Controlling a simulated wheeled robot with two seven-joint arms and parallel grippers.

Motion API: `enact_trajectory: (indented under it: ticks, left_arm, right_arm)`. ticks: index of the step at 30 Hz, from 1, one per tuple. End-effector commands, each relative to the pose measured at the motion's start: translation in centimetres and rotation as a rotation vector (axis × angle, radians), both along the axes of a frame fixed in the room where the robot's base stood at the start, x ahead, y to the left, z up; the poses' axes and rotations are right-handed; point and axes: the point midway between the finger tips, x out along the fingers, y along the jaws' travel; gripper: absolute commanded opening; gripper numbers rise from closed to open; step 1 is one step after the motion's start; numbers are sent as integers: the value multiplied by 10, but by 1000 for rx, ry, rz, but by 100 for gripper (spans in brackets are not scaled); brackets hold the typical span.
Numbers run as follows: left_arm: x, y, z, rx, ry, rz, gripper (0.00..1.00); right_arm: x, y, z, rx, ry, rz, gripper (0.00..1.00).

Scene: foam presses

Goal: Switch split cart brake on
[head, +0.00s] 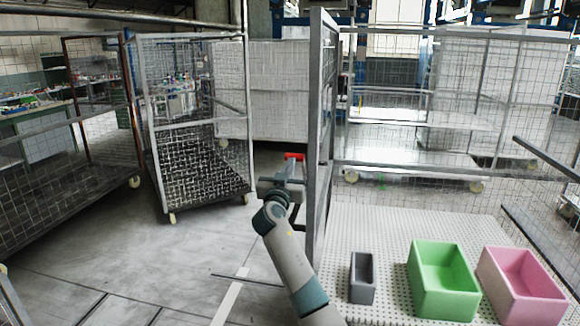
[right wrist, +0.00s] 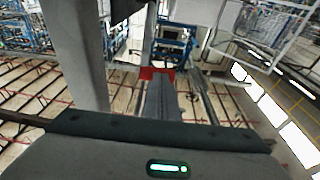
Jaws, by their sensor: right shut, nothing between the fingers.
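A small red part (head: 293,156), which looks like the brake handle, shows beside the upright grey post (head: 318,130) of the large mesh cart. It also shows in the right wrist view (right wrist: 157,73), just beyond the fingers. My right gripper (head: 287,178) is beside the post, just below the red part, its fingers together and empty. In the right wrist view the gripper fingers (right wrist: 163,98) reach up toward the red part. I cannot tell whether they touch it. The rest of the brake is hidden. My left gripper is not in view.
The cart's perforated floor (head: 390,225) holds a grey bin (head: 362,278), a green bin (head: 443,280) and a pink bin (head: 522,287). Another mesh cart (head: 195,122) stands behind left, and one more (head: 75,195) at far left. Floor between them is clear.

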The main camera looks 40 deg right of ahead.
Motion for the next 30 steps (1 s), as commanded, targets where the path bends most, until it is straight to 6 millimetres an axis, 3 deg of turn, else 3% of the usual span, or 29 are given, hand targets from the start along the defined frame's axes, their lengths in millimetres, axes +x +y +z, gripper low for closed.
enact_trajectory:
  ticks: [10,13,21,30]
  left_arm:
    - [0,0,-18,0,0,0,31]
    - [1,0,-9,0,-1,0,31]
    - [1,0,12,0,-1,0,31]
    - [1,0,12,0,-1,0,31]
  right_arm:
    - [8,-9,10,4,-1,-1,0]
    - [13,-15,23,28,18,-3,0]
    - [20,-23,30,91,78,-2,0]
    - [21,-24,26,103,92,0,0]
